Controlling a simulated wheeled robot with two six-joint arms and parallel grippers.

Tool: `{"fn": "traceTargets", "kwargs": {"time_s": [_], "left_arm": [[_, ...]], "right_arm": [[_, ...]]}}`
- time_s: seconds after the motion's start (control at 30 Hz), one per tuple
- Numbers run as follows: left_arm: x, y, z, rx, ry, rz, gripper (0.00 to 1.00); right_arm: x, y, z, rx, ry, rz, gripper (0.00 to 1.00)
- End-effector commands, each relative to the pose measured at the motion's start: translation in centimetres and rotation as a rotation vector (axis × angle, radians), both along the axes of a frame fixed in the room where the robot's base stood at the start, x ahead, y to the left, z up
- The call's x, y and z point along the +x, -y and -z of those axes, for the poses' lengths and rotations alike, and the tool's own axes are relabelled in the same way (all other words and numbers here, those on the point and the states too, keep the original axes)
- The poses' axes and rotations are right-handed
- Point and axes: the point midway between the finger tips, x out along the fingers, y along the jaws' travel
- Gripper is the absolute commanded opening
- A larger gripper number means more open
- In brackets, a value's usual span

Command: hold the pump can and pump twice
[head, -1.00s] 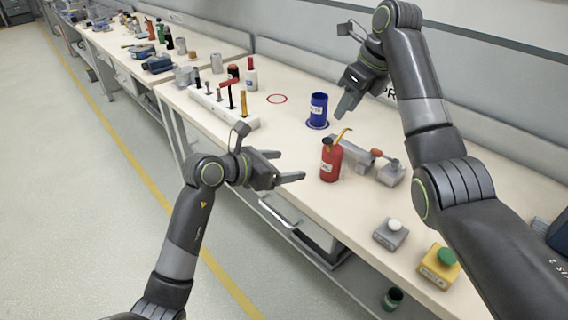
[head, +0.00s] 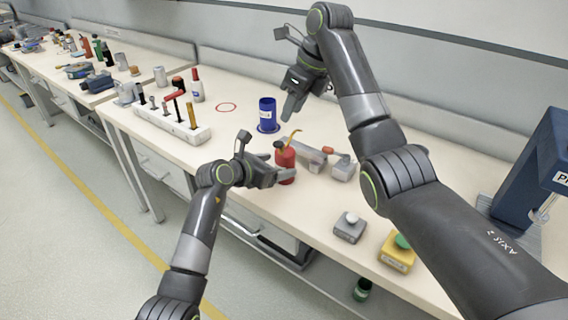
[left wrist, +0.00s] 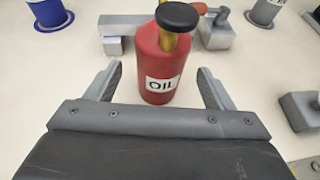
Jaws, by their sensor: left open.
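The pump can is a red oil can (head: 286,167) with a dark cap and a yellow spout, upright near the front edge of the bench. In the left wrist view the can (left wrist: 158,65), labelled OIL, stands between and just beyond my open fingertips. My left gripper (head: 284,173) is open at the can, with its fingers partly hiding it; it also shows in the left wrist view (left wrist: 158,82). My right gripper (head: 291,105) hangs above the bench near the blue cup, apart from the can. Its fingers overlap in the picture, so its opening is unclear.
A blue cup (head: 267,115) stands behind the can. A grey device with an orange-tipped handle (head: 342,168) is close to its right. A grey button box (head: 350,227) and a yellow one (head: 398,250) are nearer the front right. A tool rack (head: 170,122) stands left.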

Motion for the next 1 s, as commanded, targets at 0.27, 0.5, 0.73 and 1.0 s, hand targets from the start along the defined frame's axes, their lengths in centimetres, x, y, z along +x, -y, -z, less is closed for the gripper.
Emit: {"fn": "traceTargets", "kwargs": {"time_s": [0.27,0.5,0.73,1.0], "left_arm": [[2.0,1.9,1.1,-0.001,-0.001,0.001,0.76],[2.5,2.4,1.4,0.0,0.0,0.0,0.76],[2.5,2.4,1.5,-0.001,0.001,0.0,0.76],[2.5,2.4,1.5,0.0,0.0,0.0,0.44]], "right_arm": [[0.0,0.0,0.0,0.0,0.0,0.0,0.36],[0.0,0.0,0.0,0.0,0.0,0.0,0.36],[0.0,0.0,0.0,0.0,0.0,0.0,0.36],[0.0,0.0,0.0,0.0,0.0,0.0,0.36]]}}
